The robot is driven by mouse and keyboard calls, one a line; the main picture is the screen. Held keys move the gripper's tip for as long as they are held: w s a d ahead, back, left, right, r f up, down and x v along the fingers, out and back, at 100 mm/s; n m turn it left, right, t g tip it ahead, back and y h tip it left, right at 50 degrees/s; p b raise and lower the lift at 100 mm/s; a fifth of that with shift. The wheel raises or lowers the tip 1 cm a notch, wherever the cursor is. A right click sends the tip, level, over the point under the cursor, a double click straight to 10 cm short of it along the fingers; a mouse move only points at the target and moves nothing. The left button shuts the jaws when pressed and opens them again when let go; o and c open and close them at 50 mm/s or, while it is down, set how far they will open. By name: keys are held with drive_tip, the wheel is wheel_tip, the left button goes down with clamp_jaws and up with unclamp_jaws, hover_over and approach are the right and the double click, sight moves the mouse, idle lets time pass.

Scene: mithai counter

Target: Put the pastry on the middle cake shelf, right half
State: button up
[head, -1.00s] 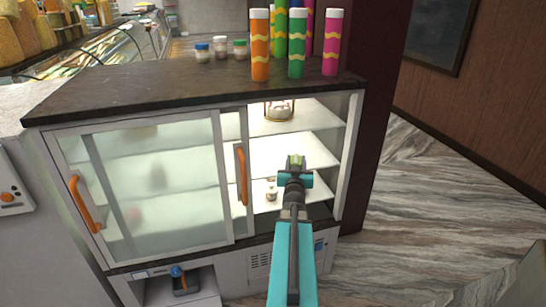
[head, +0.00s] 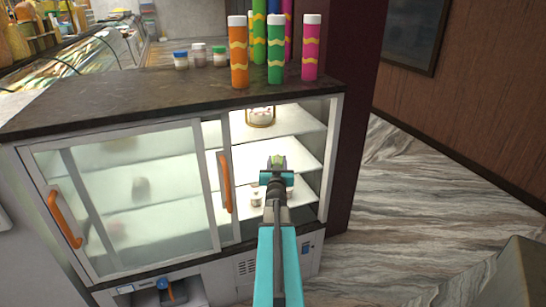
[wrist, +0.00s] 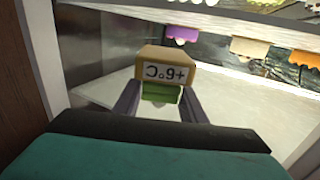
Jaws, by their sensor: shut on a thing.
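The pastry (head: 278,159) is a small green piece at the tip of my gripper (head: 277,168). In the wrist view, green shows between the two fingers (wrist: 160,104), with a tan block (wrist: 165,55) against it. The block bears a white label, "+6°C", upside down; I cannot tell whether it belongs to the pastry. My gripper is shut on the pastry at the open right side of the glass case. It overlaps the middle shelf (head: 300,156) in the head view. Whether the pastry touches the shelf is unclear.
A sliding glass door (head: 125,198) covers the left part of the case; its handle (head: 226,182) stands left of the opening. A decorated cake (head: 261,115) is on the upper shelf. Small jars (head: 256,198) stand on the lower shelf. Coloured tubes (head: 239,55) stand on the counter.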

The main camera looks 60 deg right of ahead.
drive_tip(key=shift+w+a+f+p+x, duration=0.2)
drive_tip(key=shift+p+x, duration=0.2)
drive_tip(key=shift+x, duration=1.55)
drive_tip(key=shift+w+a+f+p+x, duration=0.15)
drive_tip(key=shift+p+x, duration=0.25)
drive_tip(key=shift+x, duration=1.5)
drive_tip(key=shift+w+a+f+p+x, duration=0.15)
drive_tip(key=shift+w+p+x, duration=0.2)
drive_tip(key=shift+x, duration=1.6)
drive_tip(key=shift+d, duration=0.1)
drive_tip(key=shift+s+f+p, duration=0.1)
drive_tip(key=shift+f+p, duration=0.4)
drive_tip(key=shift+f, duration=1.25)
drive_tip(key=shift+f, duration=0.15)
drive_tip(key=o, duration=1.1)
drive_tip(key=shift+b+v, duration=1.25)
drive_tip(key=shift+v, duration=4.8)
